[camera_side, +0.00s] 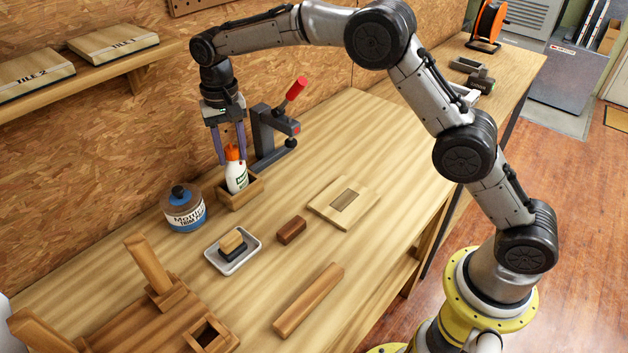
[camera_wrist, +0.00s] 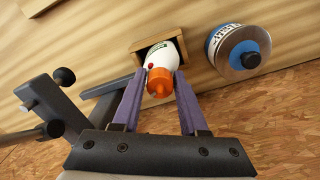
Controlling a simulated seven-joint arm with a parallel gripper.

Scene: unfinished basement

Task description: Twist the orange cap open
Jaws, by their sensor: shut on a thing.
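A white bottle (camera_side: 237,179) with an orange cap (camera_side: 232,152) stands in a small wooden box (camera_side: 253,191) on the workbench, leaning slightly. My gripper (camera_side: 233,160) points down over the bottle with its purple fingers on either side of the cap. In the wrist view, the orange cap (camera_wrist: 160,83) sits between the tips of the two purple fingers, which are shut on it. The white bottle (camera_wrist: 158,55) extends beyond the cap into the wooden box (camera_wrist: 144,44).
A dark clamp (camera_side: 268,135) with a red handle stands close behind and right of the bottle. A round jar (camera_side: 184,213) stands to the left. A tray (camera_side: 238,262) with a sponge-like block, a brown block (camera_side: 292,230) and a wooden plate (camera_side: 325,214) lie in front.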

